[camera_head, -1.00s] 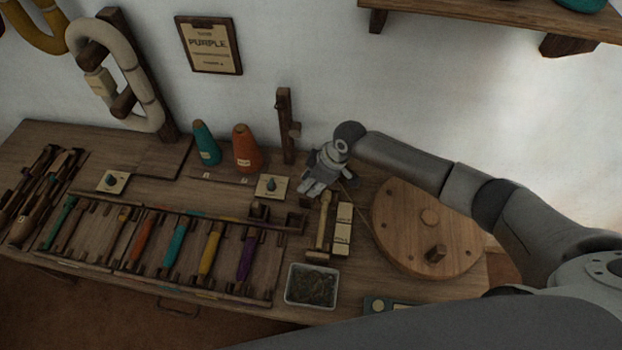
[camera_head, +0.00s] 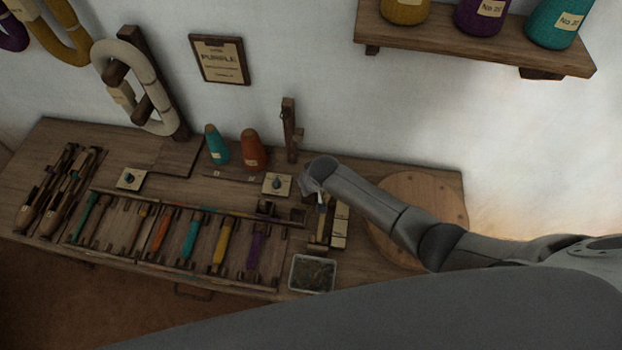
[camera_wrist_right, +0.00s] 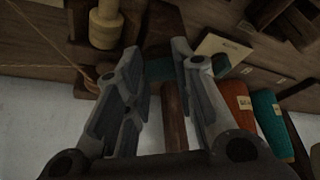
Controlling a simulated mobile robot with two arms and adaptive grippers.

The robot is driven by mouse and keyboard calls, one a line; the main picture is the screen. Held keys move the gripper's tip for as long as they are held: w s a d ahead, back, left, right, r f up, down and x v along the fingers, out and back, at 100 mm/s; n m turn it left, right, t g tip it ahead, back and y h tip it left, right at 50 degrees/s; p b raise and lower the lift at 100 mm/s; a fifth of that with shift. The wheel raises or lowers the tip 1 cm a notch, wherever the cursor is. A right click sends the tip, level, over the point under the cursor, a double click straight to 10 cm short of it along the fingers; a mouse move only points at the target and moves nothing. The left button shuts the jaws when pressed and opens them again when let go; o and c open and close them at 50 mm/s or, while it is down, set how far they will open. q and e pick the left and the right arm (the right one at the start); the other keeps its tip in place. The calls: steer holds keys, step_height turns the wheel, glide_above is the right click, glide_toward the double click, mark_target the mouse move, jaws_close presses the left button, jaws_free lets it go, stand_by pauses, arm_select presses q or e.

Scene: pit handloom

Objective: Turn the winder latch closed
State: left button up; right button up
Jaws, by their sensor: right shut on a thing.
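The winder (camera_head: 319,232) is a small wooden stand with a pale spindle near the right end of the bench. Its pale spindle (camera_wrist_right: 104,27) shows at the top left in the right wrist view. My right gripper (camera_head: 316,194) is over the back of the winder, pointing down. In the right wrist view its two fingers (camera_wrist_right: 155,60) stand apart, closed on a small part between the tips, which I take to be the winder latch. The latch is mostly hidden by the fingers, so its angle cannot be told. My left gripper is out of view.
An upright wooden post (camera_head: 289,132), an orange cone (camera_head: 252,150) and a teal cone (camera_head: 216,146) stand close behind. A knobbed card (camera_head: 277,184) lies left of the gripper. A grey tray (camera_head: 312,274) is in front; a round wooden disc (camera_head: 425,190) is right, partly under my arm.

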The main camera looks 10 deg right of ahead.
steer(key=m, duration=0.1)
steer(key=m+h, duration=0.1)
steer(key=shift+a+m+p, duration=0.25)
steer(key=shift+m+p, duration=0.05)
steer(key=shift+m, duration=0.1)
steer(key=shift+a+m+h, duration=0.1)
steer(key=shift+m+h, duration=0.7)
steer(key=shift+m, duration=1)
steer(key=o, duration=1)
steer(key=shift+v, duration=6)
steer(key=shift+w, duration=0.2)
